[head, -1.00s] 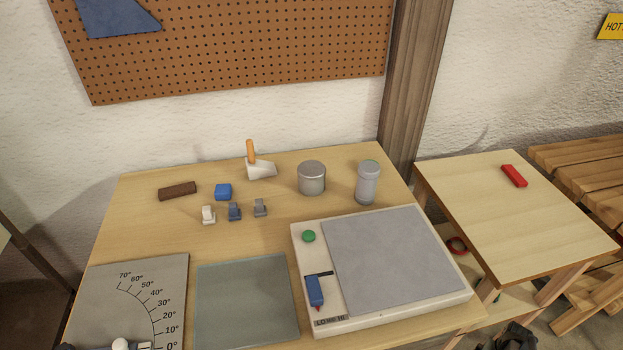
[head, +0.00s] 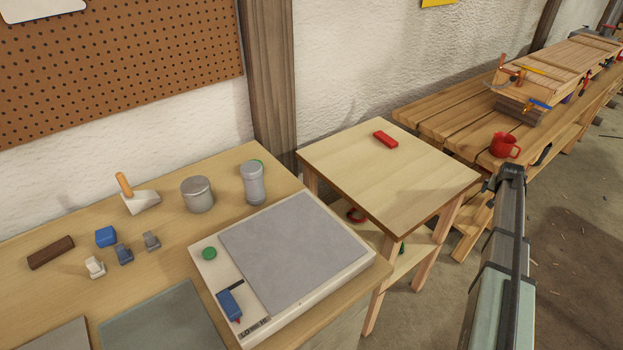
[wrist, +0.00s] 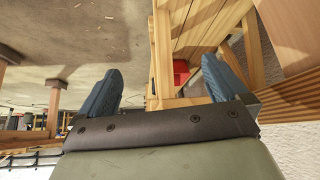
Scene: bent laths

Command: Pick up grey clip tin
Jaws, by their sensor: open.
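A squat round grey tin with a lid (head: 197,196) stands upright towards the back of the workbench in the head view. It looks like the clip tin. A taller grey canister with a green mark on top (head: 253,184) stands just to its right, apart from it. My gripper (wrist: 163,82) is open in the wrist view, with two blue fingers wide apart and nothing held between them. In the head view my arm is at the far right, well away from the tin. The tin does not show in the wrist view.
A white-framed device with a grey plate (head: 295,240) lies in front of the tin. A scraper (head: 140,202) stands left of it, with small clips and blocks further left. A side table (head: 400,180) carries a red block (head: 385,139). A red mug (head: 504,145) sits on the slatted bench.

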